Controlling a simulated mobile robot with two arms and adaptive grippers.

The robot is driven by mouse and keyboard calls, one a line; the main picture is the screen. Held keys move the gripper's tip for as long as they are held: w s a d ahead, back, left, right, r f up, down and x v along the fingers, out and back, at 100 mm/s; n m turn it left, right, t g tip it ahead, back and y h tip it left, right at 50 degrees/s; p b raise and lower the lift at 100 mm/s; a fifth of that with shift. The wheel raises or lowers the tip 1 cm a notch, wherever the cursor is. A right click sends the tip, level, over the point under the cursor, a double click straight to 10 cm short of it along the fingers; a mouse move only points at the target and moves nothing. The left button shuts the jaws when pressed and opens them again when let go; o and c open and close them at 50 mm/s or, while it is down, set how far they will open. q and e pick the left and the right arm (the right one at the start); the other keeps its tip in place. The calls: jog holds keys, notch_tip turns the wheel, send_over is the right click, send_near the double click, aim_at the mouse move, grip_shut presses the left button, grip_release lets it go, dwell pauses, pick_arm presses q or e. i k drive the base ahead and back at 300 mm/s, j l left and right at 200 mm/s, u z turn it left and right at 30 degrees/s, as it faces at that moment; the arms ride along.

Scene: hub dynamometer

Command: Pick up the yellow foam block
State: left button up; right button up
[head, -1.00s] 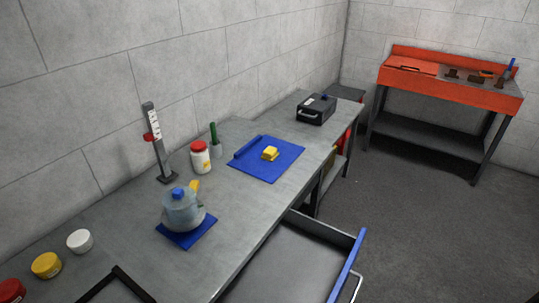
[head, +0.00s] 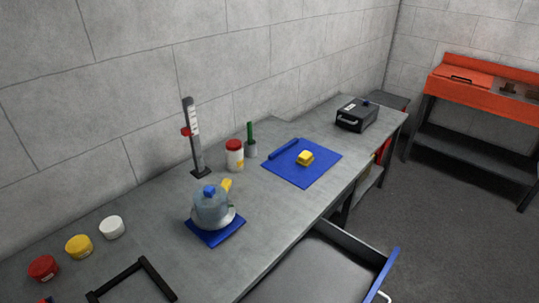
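The yellow foam block (head: 305,158) lies on a blue mat (head: 312,175) on the grey workbench, in the middle of the head view. A rolled blue edge or bar (head: 284,149) lies along the mat's left side, a little apart from the block. The block is in plain sight. Neither of my grippers is in the head view.
Left of the mat stand a red-lidded jar (head: 234,155), a green-handled item in a cup (head: 250,142), a height gauge (head: 192,140) and a teapot-like vessel (head: 211,207) on a blue pad. A drawer (head: 330,262) stands open in front. A black case (head: 356,115) sits beyond.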

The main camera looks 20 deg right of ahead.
aim_at(305, 157)
jog(key=i+l+u, duration=0.15)
jog(key=l+u, duration=0.15)
jog(key=l, duration=0.25)
jog(key=i+l+u, duration=0.1)
jog(key=l+u, duration=0.2)
jog(key=l, duration=0.2)
jog(key=l+u, duration=0.3)
jog(key=l, duration=0.25)
jog(key=l+u, duration=0.1)
jog(key=l, duration=1.1)
jog(key=l+u, duration=0.1)
jog(key=l, duration=1.1)
jog(key=k+l, duration=0.1)
jog(key=l, duration=1.1)
jog(key=i+u, duration=0.05)
